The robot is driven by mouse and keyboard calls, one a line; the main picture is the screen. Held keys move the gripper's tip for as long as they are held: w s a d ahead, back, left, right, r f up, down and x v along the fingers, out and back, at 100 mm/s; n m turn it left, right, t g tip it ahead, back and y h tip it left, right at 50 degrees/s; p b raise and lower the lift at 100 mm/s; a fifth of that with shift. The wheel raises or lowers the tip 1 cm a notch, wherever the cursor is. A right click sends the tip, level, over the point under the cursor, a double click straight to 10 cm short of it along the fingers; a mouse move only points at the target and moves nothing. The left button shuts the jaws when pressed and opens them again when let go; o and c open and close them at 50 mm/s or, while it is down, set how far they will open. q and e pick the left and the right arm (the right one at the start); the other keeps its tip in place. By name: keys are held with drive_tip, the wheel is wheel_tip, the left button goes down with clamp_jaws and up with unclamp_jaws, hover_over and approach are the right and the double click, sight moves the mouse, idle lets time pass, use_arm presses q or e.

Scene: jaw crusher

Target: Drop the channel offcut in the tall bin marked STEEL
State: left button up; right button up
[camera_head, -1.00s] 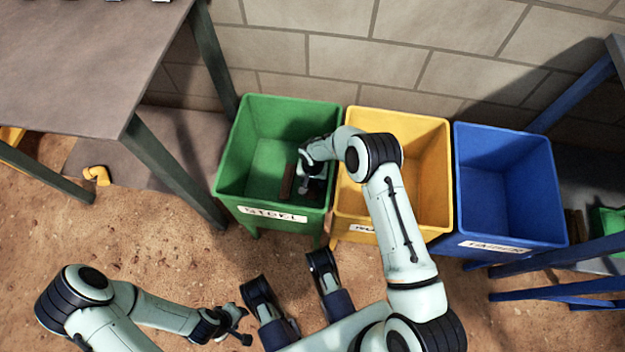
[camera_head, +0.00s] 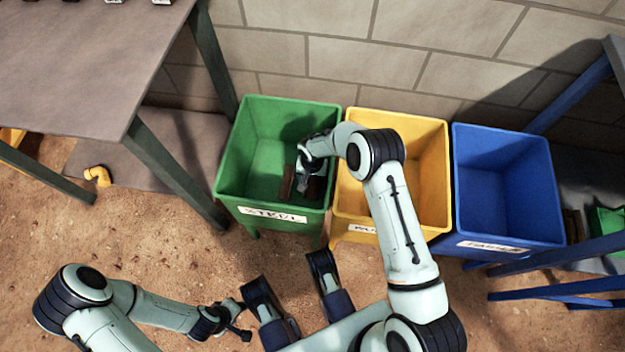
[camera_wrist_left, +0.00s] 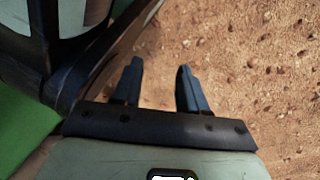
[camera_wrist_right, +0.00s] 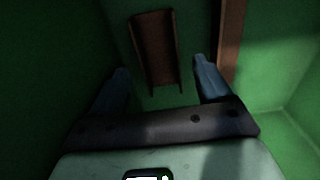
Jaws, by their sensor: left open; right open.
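The tall green bin marked STEEL (camera_head: 228,165) stands at the left of three bins. My right gripper (camera_head: 303,186) is inside it, pointing down, with its fingers apart. In the right wrist view the brown channel offcut (camera_wrist_right: 153,50) lies beyond the open fingers (camera_wrist_right: 158,85), within the green walls and clear of them. In the head view my gripper mostly covers it. A second brown bar (camera_wrist_right: 232,40) shows beside it; it also shows in the head view (camera_head: 287,182). My left gripper (camera_head: 243,322) is open and empty over the dirt floor; its fingers show in the left wrist view (camera_wrist_left: 158,85).
A yellow bin (camera_head: 432,165) and a blue bin (camera_head: 505,190) stand close to the right. A grey table (camera_head: 80,70) is at the upper left, with a yellow pipe elbow (camera_head: 97,175) beneath it. A block wall (camera_head: 340,60) runs behind. Blue framing stands at far right.

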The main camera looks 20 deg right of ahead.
sight(312, 186)
use_arm(q)
drive_tip(key=w+r+t+p, duration=0.2)
drive_tip(key=w+r, duration=0.2)
drive_tip(key=w, duration=0.1)
drive_tip(key=shift+d, duration=0.35)
use_arm(e)
wheel_tip(312, 186, up, 10)
drive_tip(key=shift+f, duration=0.25)
